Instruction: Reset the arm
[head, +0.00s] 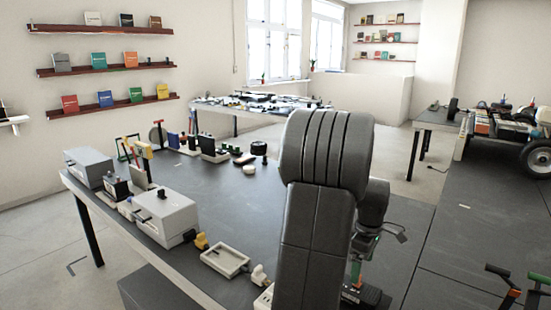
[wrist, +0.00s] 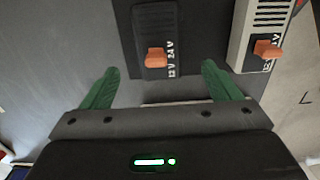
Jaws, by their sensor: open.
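My arm (head: 322,190) rises through the middle of the head view, bent over the dark table (head: 270,200). My gripper (wrist: 160,68) has two green fingers, spread apart with nothing held between them. In the head view it is mostly hidden low behind the arm. In the wrist view a black device (wrist: 155,25) with an orange switch (wrist: 156,57) marked 12 V and 24 V lies ahead, between the fingertip directions. I cannot tell how far the fingertips are from it.
A grey device (wrist: 258,35) with an orange switch stands right of the black one. Grey boxes (head: 166,216), a white tray (head: 225,260) and small tools line the table's left edge. The table's middle is clear. A wheeled chassis (head: 500,130) stands at the right.

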